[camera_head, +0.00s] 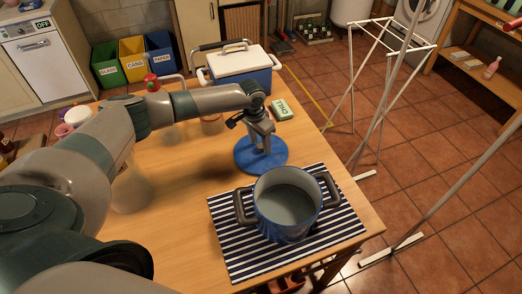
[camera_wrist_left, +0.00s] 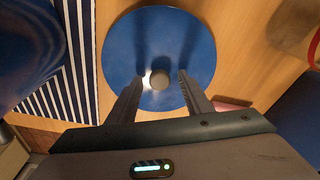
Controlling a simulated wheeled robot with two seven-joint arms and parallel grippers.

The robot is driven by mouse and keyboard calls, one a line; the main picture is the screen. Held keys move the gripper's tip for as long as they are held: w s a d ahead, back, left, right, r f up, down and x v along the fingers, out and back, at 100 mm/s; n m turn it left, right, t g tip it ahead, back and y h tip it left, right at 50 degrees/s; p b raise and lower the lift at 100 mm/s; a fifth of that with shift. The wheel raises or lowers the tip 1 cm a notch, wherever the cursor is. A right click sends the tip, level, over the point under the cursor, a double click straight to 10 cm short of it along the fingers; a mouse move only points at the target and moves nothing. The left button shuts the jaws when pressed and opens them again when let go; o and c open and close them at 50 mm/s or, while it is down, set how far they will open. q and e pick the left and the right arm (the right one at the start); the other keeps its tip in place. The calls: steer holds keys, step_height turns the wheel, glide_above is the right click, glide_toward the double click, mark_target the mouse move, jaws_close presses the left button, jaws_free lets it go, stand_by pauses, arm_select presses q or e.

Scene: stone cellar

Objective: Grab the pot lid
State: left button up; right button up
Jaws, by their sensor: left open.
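The pot lid (camera_head: 244,158) is a round blue disc lying on the wooden table behind the pot. In the left wrist view the lid (camera_wrist_left: 125,40) fills the upper middle, with a small grey knob (camera_wrist_left: 160,80) near its centre. My left gripper (camera_head: 262,143) points down over the lid. In the wrist view its open fingers (camera_wrist_left: 160,80) appear on either side of the knob, apart from it. Whether the fingertips touch the lid is unclear. The blue pot (camera_head: 287,222) with dark handles stands open, without a lid. My right gripper is not in view.
A striped mat (camera_head: 226,253) lies under the pot. A green box (camera_head: 281,110) lies behind the lid, and a blue-and-white cooler (camera_head: 240,68) stands at the table's far edge. Jars and a red-topped item (camera_head: 151,82) are left of it. A drying rack (camera_head: 391,40) stands right.

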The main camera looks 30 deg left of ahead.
mark_target(261, 145)
arm_select(q)
steer(key=shift+f, duration=0.1)
steer(key=shift+c, duration=0.7)
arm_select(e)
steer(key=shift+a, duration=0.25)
arm_select(q)
jaws_close()
steer(key=shift+r, duration=0.2)
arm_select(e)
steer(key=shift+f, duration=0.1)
arm_select(q)
steer(key=shift+w+r, duration=0.1)
steer(key=shift+r, duration=0.15)
step_height(261, 145, up, 9)
steer(key=b, duration=0.3)
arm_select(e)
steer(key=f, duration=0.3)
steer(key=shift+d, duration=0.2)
arm_select(q)
steer(key=shift+r, duration=0.1)
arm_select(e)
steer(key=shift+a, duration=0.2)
